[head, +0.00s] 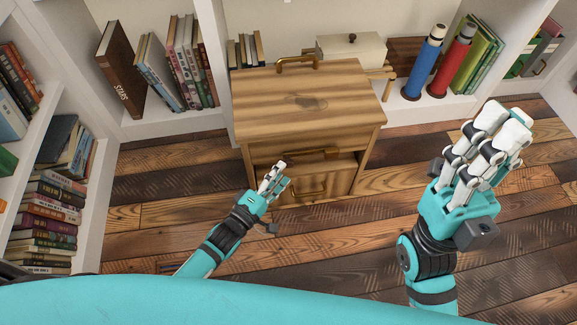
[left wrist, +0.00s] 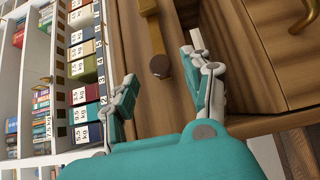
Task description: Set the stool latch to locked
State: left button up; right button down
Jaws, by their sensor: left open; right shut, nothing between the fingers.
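The wooden stool (head: 300,105) stands against the shelves, with a brass handle on its top. A brass-coloured bar, which looks like the latch (head: 318,155), lies across its upper front. In the left wrist view the latch (left wrist: 152,28) ends in a dark round knob, which appears between my fingertips; no contact can be made out. My left gripper (head: 273,178) is open at the stool's front left; it also shows in the left wrist view (left wrist: 159,68). My right gripper (head: 500,130) is shut and empty, above the floor right of the stool. I cannot read any latch marking.
Below the latch is a recess and a front with a curved brass handle (head: 307,191). Bookshelves line the left side and back. A blue tube (head: 424,66), a red tube (head: 452,63) and a pale box (head: 350,49) stand behind. The plank floor (head: 335,235) in front is clear.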

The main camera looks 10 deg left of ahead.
aim_at(289, 166)
pick_arm(q)
jog(key=shift+b+x, duration=0.6)
jog(key=shift+x, duration=1.75)
jog(key=shift+f, duration=0.1)
grip_shut()
